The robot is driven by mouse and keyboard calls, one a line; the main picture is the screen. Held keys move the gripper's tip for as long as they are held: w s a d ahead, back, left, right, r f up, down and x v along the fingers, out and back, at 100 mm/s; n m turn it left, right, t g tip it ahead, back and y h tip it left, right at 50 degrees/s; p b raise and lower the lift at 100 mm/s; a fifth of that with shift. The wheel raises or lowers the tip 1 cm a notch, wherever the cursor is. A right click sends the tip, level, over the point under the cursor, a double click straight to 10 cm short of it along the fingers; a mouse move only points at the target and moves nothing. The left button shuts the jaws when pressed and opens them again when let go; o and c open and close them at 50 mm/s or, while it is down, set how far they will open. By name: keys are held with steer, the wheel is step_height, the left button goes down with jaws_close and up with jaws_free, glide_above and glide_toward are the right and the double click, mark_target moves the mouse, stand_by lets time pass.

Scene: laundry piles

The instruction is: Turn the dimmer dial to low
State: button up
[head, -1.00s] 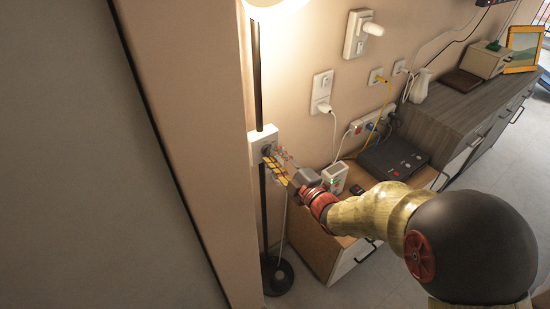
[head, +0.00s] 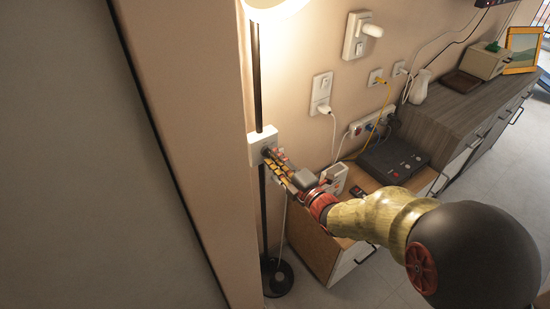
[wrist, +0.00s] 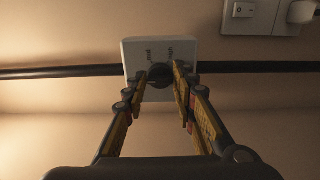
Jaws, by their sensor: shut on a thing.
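The dimmer is a white box (head: 258,141) on the black pole of the floor lamp (head: 255,85), whose lit shade glows at the top of the head view. In the wrist view the white box (wrist: 133,51) carries a dark round dial (wrist: 158,74) with small markings above it, too blurred to read. My gripper (wrist: 159,83) has a finger on each side of the dial and is shut on it. In the head view my gripper (head: 271,156) reaches the box from the right and hides most of the dial.
Wall switches and sockets (head: 321,92) with plugs and cables are right of the lamp. A low wooden cabinet (head: 312,240) with a black device (head: 391,158) stands below my arm. A grey sideboard (head: 440,115) stands farther right. The lamp's round base (head: 277,277) is on the floor.

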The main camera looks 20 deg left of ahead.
steer(key=o, duration=1.1)
steer(key=v, duration=1.2)
steer(key=shift+s, duration=0.1)
